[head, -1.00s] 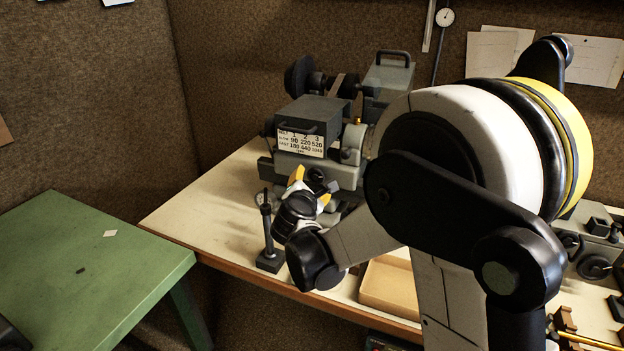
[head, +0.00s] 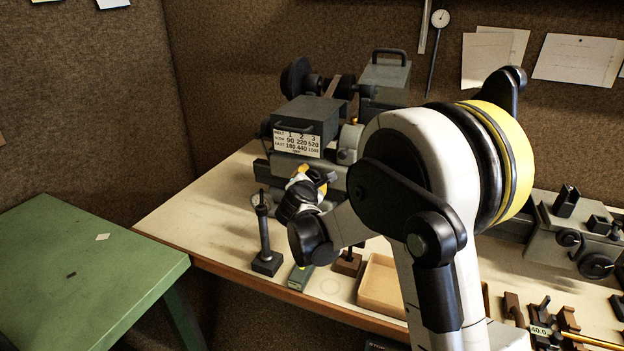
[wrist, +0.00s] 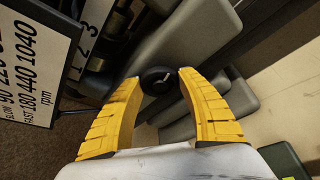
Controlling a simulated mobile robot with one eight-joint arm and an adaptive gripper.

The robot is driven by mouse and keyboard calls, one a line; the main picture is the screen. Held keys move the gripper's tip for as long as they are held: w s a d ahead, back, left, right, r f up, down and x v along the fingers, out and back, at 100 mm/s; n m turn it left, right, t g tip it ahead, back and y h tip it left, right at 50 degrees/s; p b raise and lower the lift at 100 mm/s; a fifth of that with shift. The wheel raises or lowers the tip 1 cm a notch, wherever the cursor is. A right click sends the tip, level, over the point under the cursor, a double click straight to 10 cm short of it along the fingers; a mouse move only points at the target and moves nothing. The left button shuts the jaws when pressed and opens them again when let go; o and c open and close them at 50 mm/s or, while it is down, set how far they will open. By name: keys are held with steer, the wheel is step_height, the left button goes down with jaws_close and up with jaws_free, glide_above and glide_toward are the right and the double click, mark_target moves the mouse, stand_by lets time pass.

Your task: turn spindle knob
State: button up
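My gripper (head: 322,180) is at the front of the grey lathe headstock (head: 305,165), below its speed label. In the wrist view, the two yellow fingers of my gripper (wrist: 158,76) stand apart. A small round black knob (wrist: 157,81) with a pale mark appears between the fingertips, close to both. I cannot tell whether they touch it or whether it lies just beyond them. In the head view my gripper and wrist largely cover that part of the headstock.
The speed label (wrist: 28,60) is near the left finger in the wrist view. A dark post on a base (head: 265,240), a green box (head: 300,277) and a shallow tan tray (head: 381,285) stand at the bench front. A green table (head: 80,270) is at left.

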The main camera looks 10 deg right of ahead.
steer(key=shift+d+f+m+t+b, duration=0.1)
steer(key=shift+m+t+b, duration=0.3)
steer(key=shift+m, duration=0.2)
steer(key=shift+m+t+y, duration=0.3)
steer(key=shift+m, duration=0.2)
steer(key=o, duration=1.2)
steer(key=shift+s, duration=0.1)
steer(key=v, duration=1.2)
